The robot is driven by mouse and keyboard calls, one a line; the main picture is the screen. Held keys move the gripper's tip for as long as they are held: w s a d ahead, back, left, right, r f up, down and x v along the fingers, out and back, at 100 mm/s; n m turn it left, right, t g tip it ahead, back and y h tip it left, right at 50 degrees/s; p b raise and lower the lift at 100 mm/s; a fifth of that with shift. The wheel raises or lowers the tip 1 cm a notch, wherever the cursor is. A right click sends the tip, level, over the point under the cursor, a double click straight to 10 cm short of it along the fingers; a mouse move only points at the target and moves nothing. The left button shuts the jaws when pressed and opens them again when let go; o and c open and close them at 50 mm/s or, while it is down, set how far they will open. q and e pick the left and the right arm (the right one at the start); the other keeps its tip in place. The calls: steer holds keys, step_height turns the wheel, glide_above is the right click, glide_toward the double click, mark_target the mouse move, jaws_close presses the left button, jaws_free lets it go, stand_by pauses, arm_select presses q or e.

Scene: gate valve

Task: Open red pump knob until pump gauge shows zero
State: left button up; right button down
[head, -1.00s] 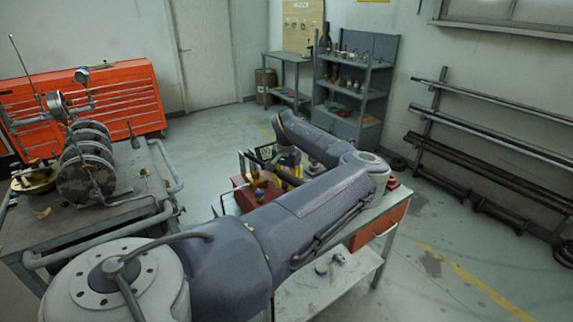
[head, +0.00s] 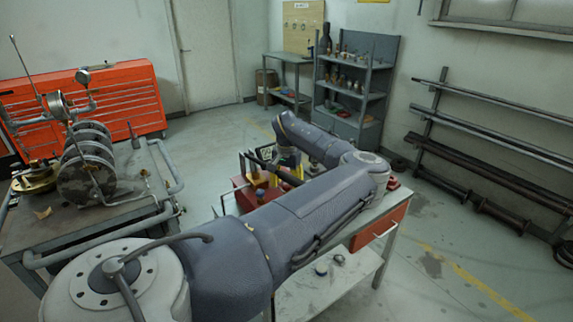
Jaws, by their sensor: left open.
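A red box-shaped unit (head: 243,196), which looks like the pump, stands on the workbench in the middle of the head view. My left arm crosses in front and hides much of it. My left gripper (head: 265,172) is open, with its dark fingers just above the red unit. Whether it touches anything is too small to tell. I cannot make out the red knob or read a pump gauge there. My right gripper is not in view.
The workbench has a red drawer (head: 380,228) and a lower shelf. At left, a grey cart (head: 150,195) carries metal discs and a round gauge (head: 57,102). Behind it stands an orange tool cabinet (head: 130,95).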

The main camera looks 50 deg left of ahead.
arm_select(q)
step_height(320, 180, up, 12)
stand_by(0.8)
steer(key=shift+r, duration=0.1)
steer(key=w+r+m+g, duration=0.4)
steer(key=w+m+g, duration=0.1)
steer(key=w+m, duration=0.15)
steer(key=shift+t+y, duration=0.3)
steer(key=x, duration=1.1)
steer(key=d+x, duration=0.1)
steer(key=x, duration=0.5)
steer(key=shift+w+f, duration=0.1)
steer(key=shift+w, duration=0.1)
steer(key=shift+o, duration=0.3)
steer(key=shift+n, duration=0.25)
jaws_close()
